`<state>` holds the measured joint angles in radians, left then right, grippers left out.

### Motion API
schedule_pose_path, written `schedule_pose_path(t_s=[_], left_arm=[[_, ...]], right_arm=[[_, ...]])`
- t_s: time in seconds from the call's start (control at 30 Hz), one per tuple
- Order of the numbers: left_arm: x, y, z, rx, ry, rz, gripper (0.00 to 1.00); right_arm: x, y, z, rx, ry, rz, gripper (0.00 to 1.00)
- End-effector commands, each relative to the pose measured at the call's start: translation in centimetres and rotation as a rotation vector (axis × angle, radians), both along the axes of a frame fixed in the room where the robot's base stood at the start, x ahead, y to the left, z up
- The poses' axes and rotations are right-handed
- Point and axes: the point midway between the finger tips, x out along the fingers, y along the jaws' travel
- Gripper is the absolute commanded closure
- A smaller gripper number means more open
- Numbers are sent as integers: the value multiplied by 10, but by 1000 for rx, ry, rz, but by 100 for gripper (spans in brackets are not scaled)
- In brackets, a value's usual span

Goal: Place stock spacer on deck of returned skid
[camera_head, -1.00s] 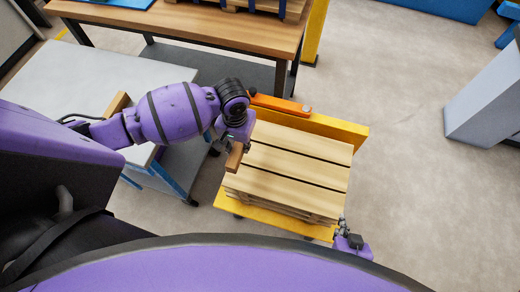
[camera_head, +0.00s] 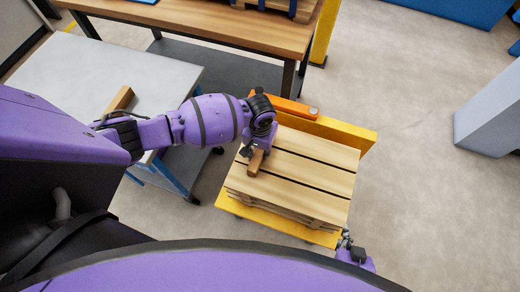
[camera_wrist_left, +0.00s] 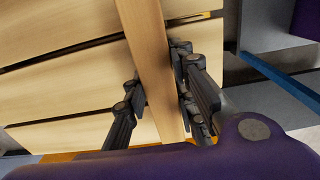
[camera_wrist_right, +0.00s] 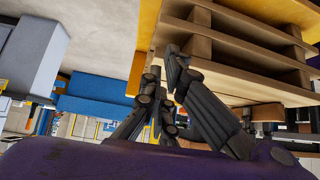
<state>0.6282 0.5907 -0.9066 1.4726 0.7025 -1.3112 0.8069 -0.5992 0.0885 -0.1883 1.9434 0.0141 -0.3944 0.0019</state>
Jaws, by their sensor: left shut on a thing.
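A brown wooden spacer (camera_head: 256,163) is held in my left gripper (camera_head: 254,152), over the left part of the slatted skid (camera_head: 305,165). In the left wrist view the spacer (camera_wrist_left: 154,60) runs between the two fingers (camera_wrist_left: 160,95), crossing the deck boards (camera_wrist_left: 75,75). I cannot tell whether it touches the deck. My right gripper (camera_head: 346,242) is beside the skid's near right corner. In the right wrist view its fingers (camera_wrist_right: 162,65) are close together near the skid's side (camera_wrist_right: 235,55), with no object clearly between them.
The skid rests on a yellow carrier (camera_head: 270,222) with a yellow upright (camera_head: 345,132) and orange bar (camera_head: 294,108) behind. A similar wooden block (camera_head: 119,100) lies on the grey table (camera_head: 75,70). A wooden bench (camera_head: 215,27) stands behind.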

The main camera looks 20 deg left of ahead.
Motion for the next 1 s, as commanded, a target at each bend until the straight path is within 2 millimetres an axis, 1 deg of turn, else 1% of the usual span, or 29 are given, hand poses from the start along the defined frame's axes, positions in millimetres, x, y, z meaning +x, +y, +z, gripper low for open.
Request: schedule_pose_path(t_s=[0.13, 0.17, 0.2, 0.3, 0.57, 0.67, 0.77, 1.0], left_arm=[[0, 0, -4, 0, 1, 1, 100], [0, 0, -4, 0, 1, 1, 73], [0, 0, -4, 0, 1, 1, 68], [0, 0, -3, 0, 1, 1, 57], [0, 0, -3, 0, 1, 1, 57], [1, 1, 2, 1, -1, 0, 57], [1, 0, 15, 0, -3, 0, 57], [2, 0, 68, -1, -8, 0, 57]], right_arm=[[0, 0, -1, 1, 1, -1, 100], [0, 0, -1, 1, 0, -1, 100], [0, 0, 0, -1, 0, -1, 100], [0, 0, 0, -1, 0, -1, 100], [-2, -1, -1, -1, 3, -2, 100], [-2, -1, 1, -1, 2, -2, 100], [-1, -1, 3, -1, -1, -4, 100], [5, 0, 12, 1, -16, 1, 100]])
